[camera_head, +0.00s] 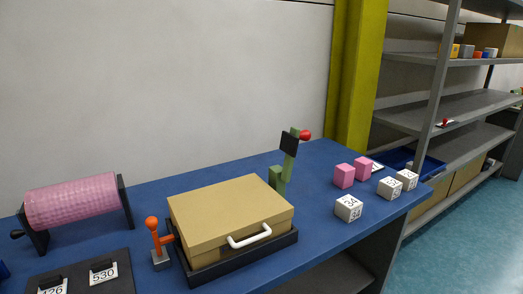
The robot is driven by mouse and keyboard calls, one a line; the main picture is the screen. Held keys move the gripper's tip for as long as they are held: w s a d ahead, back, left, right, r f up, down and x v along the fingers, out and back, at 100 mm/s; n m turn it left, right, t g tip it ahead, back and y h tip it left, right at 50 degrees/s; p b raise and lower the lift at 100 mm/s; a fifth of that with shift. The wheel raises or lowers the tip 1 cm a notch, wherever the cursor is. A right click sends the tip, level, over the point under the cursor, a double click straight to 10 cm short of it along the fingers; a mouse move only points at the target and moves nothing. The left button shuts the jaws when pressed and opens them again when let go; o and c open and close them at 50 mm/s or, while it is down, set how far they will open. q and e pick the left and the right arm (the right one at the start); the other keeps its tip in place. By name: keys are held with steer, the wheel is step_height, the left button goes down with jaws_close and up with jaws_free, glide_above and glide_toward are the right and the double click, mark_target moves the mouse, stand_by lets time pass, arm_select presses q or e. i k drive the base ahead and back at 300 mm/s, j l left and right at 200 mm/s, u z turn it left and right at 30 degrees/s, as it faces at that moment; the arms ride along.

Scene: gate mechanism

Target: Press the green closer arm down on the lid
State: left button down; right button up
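The green closer arm (291,168) stands raised at the back right of a tan box. It has a dark plate and a red knob (305,134) at its top, and it rises above the lid, not lying on it. The flat tan lid (228,205) looks closed on the box, which sits in a dark tray (294,236). A white handle (250,238) is on the front of the box. An orange lever (154,232) on a grey block stands upright at the box's left side. Neither gripper shows in this view.
The blue table (318,158) holds a pink roller (75,201) and a dark panel with numbered tags at left. Pink blocks (343,176) and several white numbered cubes (348,208) stand at right. A yellow-green post (356,75) and grey shelves (448,107) are behind.

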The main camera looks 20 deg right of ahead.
mark_target(289, 142)
steer(key=l+u, duration=0.25)
steer(key=l, duration=0.25)
steer(key=l+u, duration=0.25)
steer(key=l, duration=0.25)
steer(key=k+l+u, duration=0.25)
steer(key=l, duration=0.2)
steer(key=k+l, duration=0.1)
steer(key=l, duration=0.9)
steer(key=k+l+u, duration=0.1)
steer(key=l, duration=0.4)
steer(key=k+l, duration=0.15)
steer(key=l, duration=0.35)
